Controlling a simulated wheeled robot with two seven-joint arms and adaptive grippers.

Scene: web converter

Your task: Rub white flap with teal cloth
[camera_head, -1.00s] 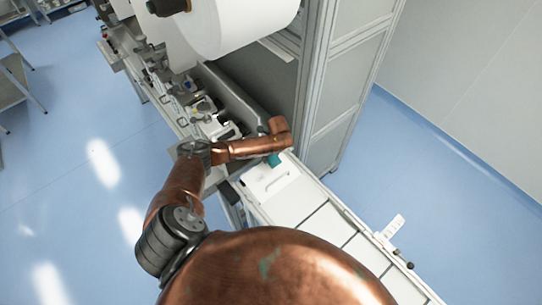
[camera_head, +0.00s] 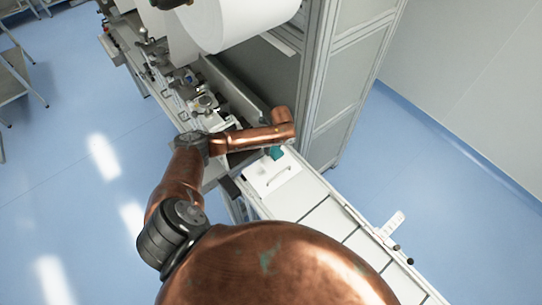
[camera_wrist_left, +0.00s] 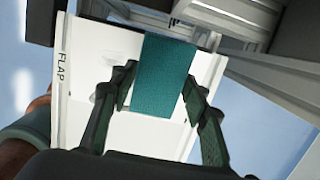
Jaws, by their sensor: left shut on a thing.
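The teal cloth (camera_wrist_left: 162,80) hangs between the two fingers of my left gripper (camera_wrist_left: 157,98) in the left wrist view. The gripper is shut on it. The white flap (camera_wrist_left: 100,60), with the word FLAP along its left edge, lies behind the cloth; I cannot tell whether they touch. In the head view the cloth (camera_head: 275,153) is a small teal patch under the end of my left arm, at the far edge of the white flap (camera_head: 270,177), which carries a handle. My left gripper's fingers are hidden there by the arm. My right gripper is not in view.
The machine's cabinet and frame (camera_head: 345,75) stand just beyond my left arm. A large white roll (camera_head: 235,22) hangs above. The white conveyor (camera_head: 330,222) runs toward the lower right. Blue floor (camera_head: 75,150) is open at left.

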